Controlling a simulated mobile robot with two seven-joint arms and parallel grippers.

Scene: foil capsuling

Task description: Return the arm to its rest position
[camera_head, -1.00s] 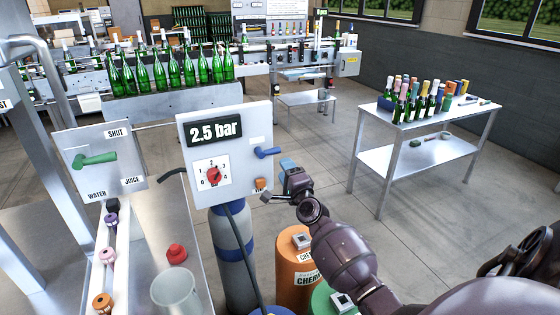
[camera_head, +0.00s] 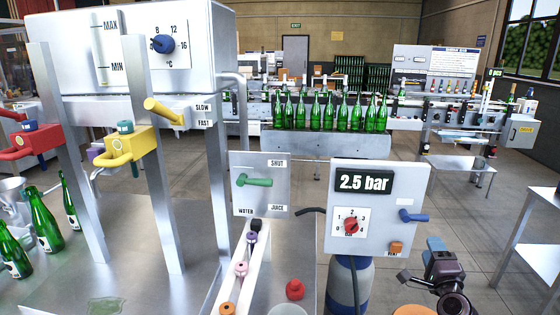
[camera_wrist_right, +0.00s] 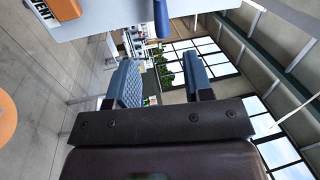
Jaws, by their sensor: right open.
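My right gripper (camera_head: 436,256) is at the lower right of the head view, just right of the white panel (camera_head: 378,205) that reads 2.5 bar. It is apart from the orange button (camera_head: 396,248) at the panel's lower right corner. In the right wrist view, its two blue fingers (camera_wrist_right: 162,82) stand apart with nothing between them. Most of the right arm is cut off by the frame. My left gripper does not show.
A red cap (camera_head: 295,290) lies on the steel bench. A steel table edge (camera_head: 530,250) is at the right, with open floor between.

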